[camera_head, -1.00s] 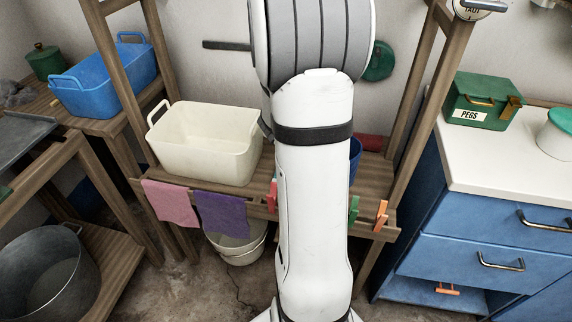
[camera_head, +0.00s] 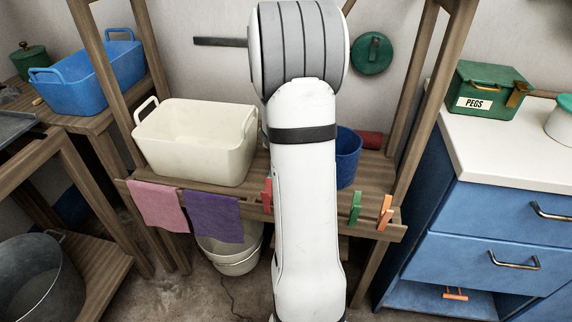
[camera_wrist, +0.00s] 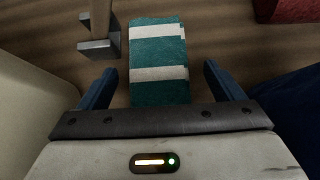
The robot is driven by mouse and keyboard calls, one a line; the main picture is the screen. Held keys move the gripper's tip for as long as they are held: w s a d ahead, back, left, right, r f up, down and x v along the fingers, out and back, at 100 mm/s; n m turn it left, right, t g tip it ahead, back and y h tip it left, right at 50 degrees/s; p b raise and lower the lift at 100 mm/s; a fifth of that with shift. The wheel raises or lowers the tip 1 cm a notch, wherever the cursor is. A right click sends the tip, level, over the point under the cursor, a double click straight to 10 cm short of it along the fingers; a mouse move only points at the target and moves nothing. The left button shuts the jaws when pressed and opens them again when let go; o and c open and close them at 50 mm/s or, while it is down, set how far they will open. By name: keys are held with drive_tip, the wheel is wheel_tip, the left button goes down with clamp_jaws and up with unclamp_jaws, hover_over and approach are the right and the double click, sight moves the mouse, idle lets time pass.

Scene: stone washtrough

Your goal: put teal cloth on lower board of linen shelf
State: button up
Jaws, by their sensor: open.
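In the wrist view a teal cloth (camera_wrist: 158,95) with white stripes lies as a narrow folded strip on brown wood. My gripper (camera_wrist: 159,68) is open, with one blue finger on each side of the cloth and gaps between. I cannot tell how high the fingers are above the wood. In the head view my arm hides the cloth and gripper. A wooden shelf unit (camera_head: 378,196) stands in the middle, its board bearing a cream tub and a blue bucket. I cannot tell whether this is the linen shelf.
The cream tub (camera_head: 195,150) and blue bucket (camera_head: 348,158) flank my arm. A red roll (camera_head: 369,140) lies behind. Pink (camera_head: 158,205) and purple (camera_head: 212,215) cloths and several pegs hang along the front rail. A blue cabinet (camera_head: 480,215) stands right. A grey upright (camera_wrist: 99,30) is near the cloth.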

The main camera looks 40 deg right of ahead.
drive_tip(key=shift+w+d+f, duration=0.35)
drive_tip(key=shift+d+f, duration=0.05)
drive_tip(key=shift+f, duration=0.1)
drive_tip(key=shift+c, duration=0.5)
drive_tip(key=shift+r, duration=0.1)
drive_tip(key=c, duration=1.1)
